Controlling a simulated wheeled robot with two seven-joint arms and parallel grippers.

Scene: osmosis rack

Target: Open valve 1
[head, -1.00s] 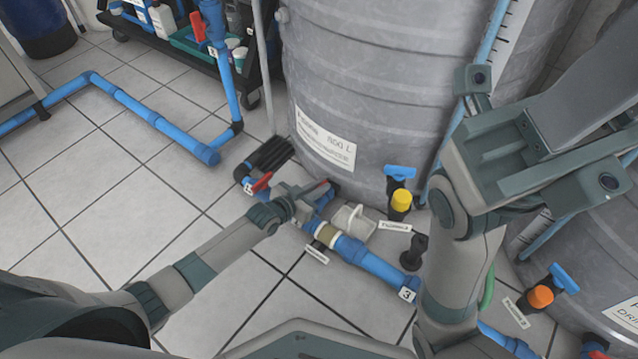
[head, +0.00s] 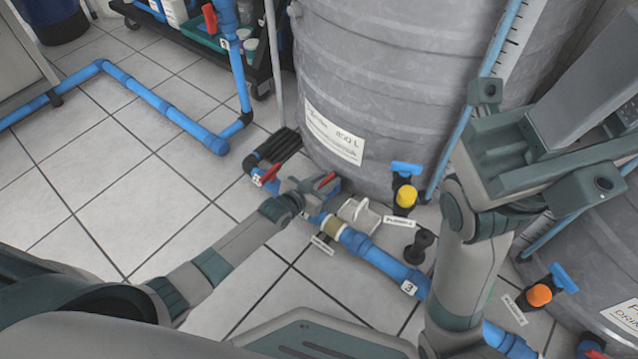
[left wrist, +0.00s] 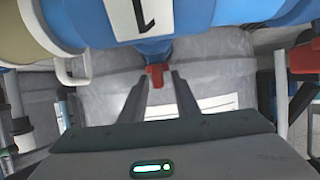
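The valve with the red handle (head: 326,181) sits on the blue pipe at the foot of the big grey tank. In the left wrist view the red handle (left wrist: 155,76) shows small, below a blue pipe with a label (left wrist: 147,17) that looks like an upside-down 1. My left gripper (head: 314,187) is at this handle in the head view. In the left wrist view its two fingers (left wrist: 158,82) are apart, with the handle in the gap near their tips. Contact cannot be told. My right arm is raised close to the camera; its gripper cannot be made out clearly.
Another red-handled valve (head: 268,174) labelled 4 is just left. A pipe label 3 (head: 409,287), a yellow-capped valve (head: 405,197) and a black fitting (head: 419,245) are to the right. The grey tank (head: 390,90) stands behind. Tiled floor (head: 110,200) is open at left.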

